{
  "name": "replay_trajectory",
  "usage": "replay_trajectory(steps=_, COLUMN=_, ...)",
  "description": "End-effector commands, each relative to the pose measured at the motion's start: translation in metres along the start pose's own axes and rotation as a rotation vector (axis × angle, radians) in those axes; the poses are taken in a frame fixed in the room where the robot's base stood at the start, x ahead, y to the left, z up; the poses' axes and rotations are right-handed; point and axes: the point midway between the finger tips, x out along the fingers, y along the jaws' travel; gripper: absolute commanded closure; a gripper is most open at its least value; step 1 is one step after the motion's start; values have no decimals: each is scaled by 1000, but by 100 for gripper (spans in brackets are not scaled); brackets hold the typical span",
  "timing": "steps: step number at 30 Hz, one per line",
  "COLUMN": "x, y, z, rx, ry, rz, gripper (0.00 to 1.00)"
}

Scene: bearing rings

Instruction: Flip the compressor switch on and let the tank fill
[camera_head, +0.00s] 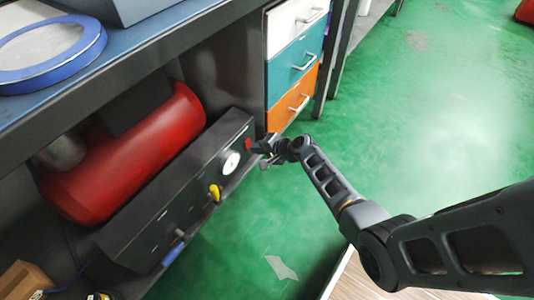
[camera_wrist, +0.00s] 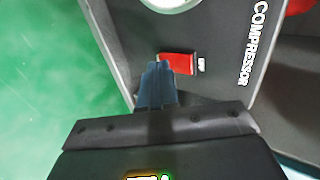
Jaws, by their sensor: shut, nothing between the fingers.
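The compressor's dark control panel (camera_head: 180,189) stands under the workbench, in front of the red tank (camera_head: 130,155). In the wrist view, the panel's grey face (camera_wrist: 221,31) carries the word COMPRESSOR. A red switch (camera_wrist: 177,64) sits on it with a small label beside it; it also shows at the panel's right end in the head view (camera_head: 248,144). A round white gauge (camera_head: 231,163) is left of the switch; its reading is too small to tell. My gripper (camera_wrist: 157,70) is shut and empty, its fingertips at the switch's edge. I cannot tell whether they touch it.
A yellow handle (camera_head: 215,192) and a blue handle (camera_head: 173,253) stick out from the panel. White, teal and orange drawers (camera_head: 290,98) stand right behind my gripper. A blue ring (camera_head: 50,50) lies on the bench top. Green floor is open to the right.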

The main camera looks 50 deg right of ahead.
Motion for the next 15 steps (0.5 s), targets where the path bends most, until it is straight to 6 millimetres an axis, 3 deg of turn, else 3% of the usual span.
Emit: replay_trajectory(steps=15, x=8, y=-4, z=0, rx=0, ry=0, rz=-1, gripper=100)
